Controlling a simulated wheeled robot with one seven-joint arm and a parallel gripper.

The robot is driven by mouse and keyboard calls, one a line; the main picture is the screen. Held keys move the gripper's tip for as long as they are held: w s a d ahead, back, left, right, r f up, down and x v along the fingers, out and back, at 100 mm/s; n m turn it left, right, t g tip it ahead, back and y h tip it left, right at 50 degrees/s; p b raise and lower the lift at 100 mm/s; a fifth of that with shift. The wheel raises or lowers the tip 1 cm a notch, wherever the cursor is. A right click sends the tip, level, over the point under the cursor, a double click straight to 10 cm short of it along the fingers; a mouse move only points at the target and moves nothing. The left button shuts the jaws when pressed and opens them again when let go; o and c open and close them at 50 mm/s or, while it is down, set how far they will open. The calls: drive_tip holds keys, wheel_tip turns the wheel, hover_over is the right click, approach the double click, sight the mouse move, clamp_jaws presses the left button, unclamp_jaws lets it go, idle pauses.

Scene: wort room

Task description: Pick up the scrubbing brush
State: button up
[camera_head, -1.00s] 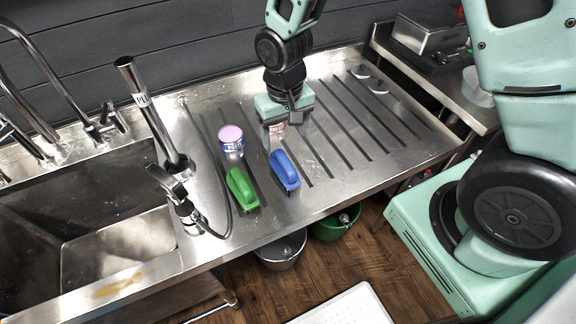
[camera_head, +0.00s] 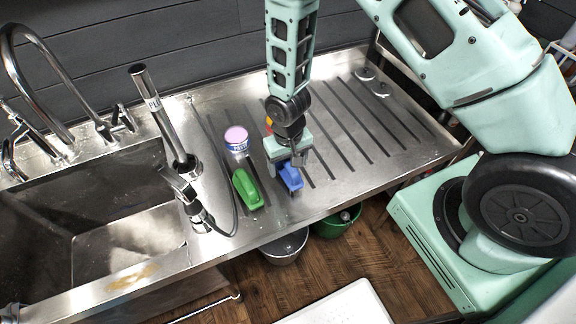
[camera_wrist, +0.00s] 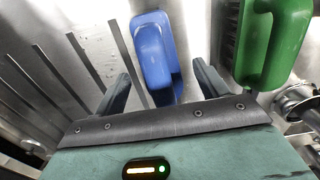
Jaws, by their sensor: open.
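Two scrubbing brushes lie on the steel drainboard, one blue and one green. The blue brush (camera_head: 291,179) is partly hidden under my gripper (camera_head: 290,164) in the head view. The green brush (camera_head: 247,190) lies to its left. In the wrist view, my open gripper (camera_wrist: 160,76) points at the blue brush (camera_wrist: 152,50), which shows between and beyond the fingers. I cannot tell how far above it the fingertips are. The green brush (camera_wrist: 272,42) shows outside the right finger. Nothing is held.
A tub with a pink lid (camera_head: 236,138) stands behind the green brush. A can is mostly hidden behind my gripper. The sink (camera_head: 130,235), taps and a spray hose (camera_head: 236,212) are at left. Buckets stand below the front edge.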

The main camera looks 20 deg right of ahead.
sight(288, 161)
drive_tip(key=shift+f, duration=0.95)
drive_tip(key=c, duration=1.1)
drive_tip(key=shift+r, duration=0.1)
drive_tip(key=shift+r+b, duration=1.25)
drive_tip(key=shift+r, duration=3.7)
